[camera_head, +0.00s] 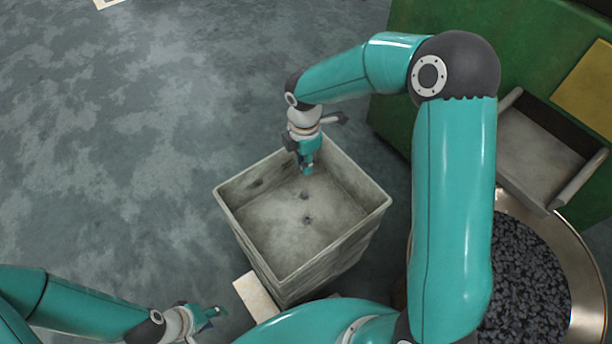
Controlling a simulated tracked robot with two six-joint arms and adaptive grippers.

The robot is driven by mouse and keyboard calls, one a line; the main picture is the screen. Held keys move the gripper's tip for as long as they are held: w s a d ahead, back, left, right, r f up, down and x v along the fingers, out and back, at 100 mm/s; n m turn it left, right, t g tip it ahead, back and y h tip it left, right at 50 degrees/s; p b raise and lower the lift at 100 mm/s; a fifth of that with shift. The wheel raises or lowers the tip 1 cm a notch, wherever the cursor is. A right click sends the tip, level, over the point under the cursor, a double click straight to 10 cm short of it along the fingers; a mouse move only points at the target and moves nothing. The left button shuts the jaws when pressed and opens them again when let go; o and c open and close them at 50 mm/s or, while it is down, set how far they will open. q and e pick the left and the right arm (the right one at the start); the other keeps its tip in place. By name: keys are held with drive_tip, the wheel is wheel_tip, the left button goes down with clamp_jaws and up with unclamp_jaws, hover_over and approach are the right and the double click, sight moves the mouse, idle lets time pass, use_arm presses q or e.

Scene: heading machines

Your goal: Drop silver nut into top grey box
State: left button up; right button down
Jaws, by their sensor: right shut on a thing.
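The grey box (352,232) stands open in the middle of the view, the top one of a stack. My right gripper (306,170) points down over the far inner side of the box. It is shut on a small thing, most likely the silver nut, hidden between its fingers. A few small dark spots show on the box floor; I cannot tell whether they are nuts or marks. My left gripper (206,316) is low at the left, outside the box and apart from it; its jaw opening is too unclear to tell.
A round metal bin (581,258) of dark pieces stands at the right, below the tray (541,160) of a green machine (530,40). A pale flat piece (256,297) lies by the near left side of the box. The floor at left is clear.

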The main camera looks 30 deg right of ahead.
drive_tip(key=shift+d+f+n+b, duration=0.2)
drive_tip(key=shift+f+n+b, duration=0.25)
drive_tip(key=shift+f+n, duration=0.65)
drive_tip(key=shift+f+n+b, duration=0.3)
drive_tip(key=shift+f, duration=0.05)
use_arm(q)
wheel_tip(320, 180, down, 7)
drive_tip(key=b, duration=0.5)
drive_tip(key=shift+f, duration=0.15)
use_arm(e)
wheel_tip(320, 180, down, 5)
drive_tip(key=shift+f, duration=0.2)
drive_tip(key=c, duration=1)
unclamp_jaws()
drive_tip(key=shift+o, duration=0.2)
drive_tip(key=shift+r, duration=0.1)
wheel_tip(320, 180, up, 12)
drive_tip(key=shift+f, duration=0.1)
